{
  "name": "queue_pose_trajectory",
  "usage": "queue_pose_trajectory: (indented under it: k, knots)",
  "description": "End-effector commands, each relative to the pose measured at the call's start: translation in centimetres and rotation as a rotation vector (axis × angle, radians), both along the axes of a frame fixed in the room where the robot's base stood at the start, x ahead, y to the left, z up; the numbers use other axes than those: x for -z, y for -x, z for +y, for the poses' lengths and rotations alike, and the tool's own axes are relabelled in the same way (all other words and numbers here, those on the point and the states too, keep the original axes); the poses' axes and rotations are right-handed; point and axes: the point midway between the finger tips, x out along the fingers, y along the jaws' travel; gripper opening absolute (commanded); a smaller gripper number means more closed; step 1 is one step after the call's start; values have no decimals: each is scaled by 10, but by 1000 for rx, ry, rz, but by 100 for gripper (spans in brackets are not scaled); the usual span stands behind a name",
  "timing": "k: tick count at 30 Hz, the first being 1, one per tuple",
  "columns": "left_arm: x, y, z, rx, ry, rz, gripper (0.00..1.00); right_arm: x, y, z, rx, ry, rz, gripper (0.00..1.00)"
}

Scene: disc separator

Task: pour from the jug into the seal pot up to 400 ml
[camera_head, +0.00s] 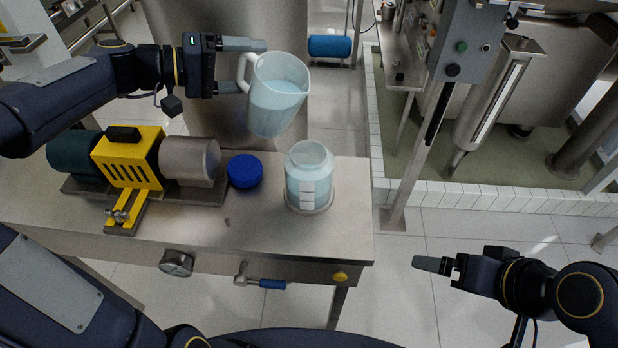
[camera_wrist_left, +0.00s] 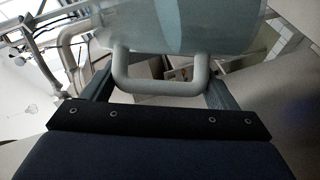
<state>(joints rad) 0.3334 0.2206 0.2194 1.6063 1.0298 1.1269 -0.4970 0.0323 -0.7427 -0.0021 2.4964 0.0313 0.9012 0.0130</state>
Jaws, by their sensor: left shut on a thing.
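The clear jug (camera_head: 275,100) holds pale blue liquid and hangs above the bench's back edge, tilted slightly to the right. My left gripper (camera_head: 243,66) is shut on its handle; the left wrist view shows the handle (camera_wrist_left: 160,86) between the fingers. The seal pot (camera_head: 308,178) is a clear, open-topped jar standing upright at the bench's right end, with pale blue liquid inside and a white marked label. The jug is up and left of the pot, and no stream shows between them. My right gripper (camera_head: 437,265) is off the bench's right side; its finger gap cannot be made out.
A blue lid (camera_head: 244,171) lies on the steel bench (camera_head: 250,222) left of the pot. A yellow-guarded motor and pump unit (camera_head: 128,158) fills the left part. A gauge (camera_head: 176,263) and a blue-handled valve (camera_head: 262,283) are on the front edge. A steel column stands to the right.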

Motion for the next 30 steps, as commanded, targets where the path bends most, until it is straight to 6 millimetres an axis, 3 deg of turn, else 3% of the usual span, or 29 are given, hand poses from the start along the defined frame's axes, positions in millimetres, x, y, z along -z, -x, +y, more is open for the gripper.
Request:
queue_pose_trajectory:
  k: [30]
  knots:
    - [-12,0,0,-1,-107,-64,26,2,0,0,0,0,0,96]
